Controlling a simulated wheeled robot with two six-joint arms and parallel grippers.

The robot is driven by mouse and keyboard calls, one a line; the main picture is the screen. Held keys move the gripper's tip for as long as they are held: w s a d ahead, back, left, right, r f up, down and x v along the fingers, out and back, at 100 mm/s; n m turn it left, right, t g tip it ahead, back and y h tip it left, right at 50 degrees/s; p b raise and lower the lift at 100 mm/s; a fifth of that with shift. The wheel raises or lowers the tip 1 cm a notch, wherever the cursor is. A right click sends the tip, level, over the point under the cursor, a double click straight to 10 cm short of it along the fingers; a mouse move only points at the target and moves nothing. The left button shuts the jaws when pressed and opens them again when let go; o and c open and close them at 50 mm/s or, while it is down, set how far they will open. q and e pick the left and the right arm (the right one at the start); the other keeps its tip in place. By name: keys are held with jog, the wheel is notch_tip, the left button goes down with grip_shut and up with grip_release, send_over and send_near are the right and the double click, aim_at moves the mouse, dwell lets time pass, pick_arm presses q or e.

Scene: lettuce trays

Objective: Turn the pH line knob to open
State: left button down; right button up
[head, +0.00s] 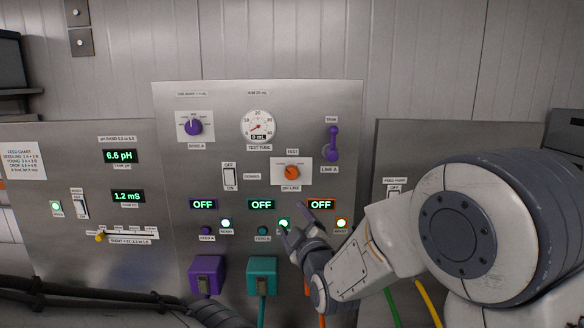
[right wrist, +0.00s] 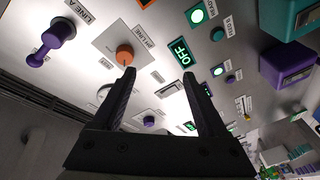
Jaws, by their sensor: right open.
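The pH line knob (head: 292,172) is a round orange knob on a white plate, labelled "pH LINE" below and "TEST" above, in the middle of the steel panel. It also shows in the right wrist view (right wrist: 125,54), close to the tip of one finger. My right gripper (head: 297,221) is open and empty, below the knob in the head view, in front of the row of lights and displays. In the right wrist view its two dark fingers (right wrist: 158,73) are spread with nothing between their tips. I cannot tell whether a finger touches the knob. My left gripper is not in view.
A purple lever (head: 332,145) for line A stands right of the knob, and a white rocker switch (head: 229,177) is to its left. A gauge (head: 258,126) sits above. Purple (head: 206,275) and teal (head: 262,275) boxes jut out below.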

aim_at(292, 176)
jog(key=w+r+p, duration=0.2)
jog(key=w, duration=0.1)
jog(key=w+r+t+p, duration=0.1)
jog(key=w+r+p, duration=0.1)
jog(key=w, duration=0.2)
jog(key=w+r+t+p, duration=0.1)
jog(key=w+r+p, duration=0.1)
jog(key=w, duration=0.1)
jog(key=shift+w+r+n, duration=0.2)
jog(key=shift+n, duration=0.2)
jog(key=shift+w+a+p, duration=0.1)
jog(key=shift+w+p, duration=0.25)
jog(key=shift+w, duration=0.2)
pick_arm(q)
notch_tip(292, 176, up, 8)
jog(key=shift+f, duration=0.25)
pick_arm(e)
grip_shut()
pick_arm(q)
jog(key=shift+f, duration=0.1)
pick_arm(e)
jog(key=shift+f, duration=0.1)
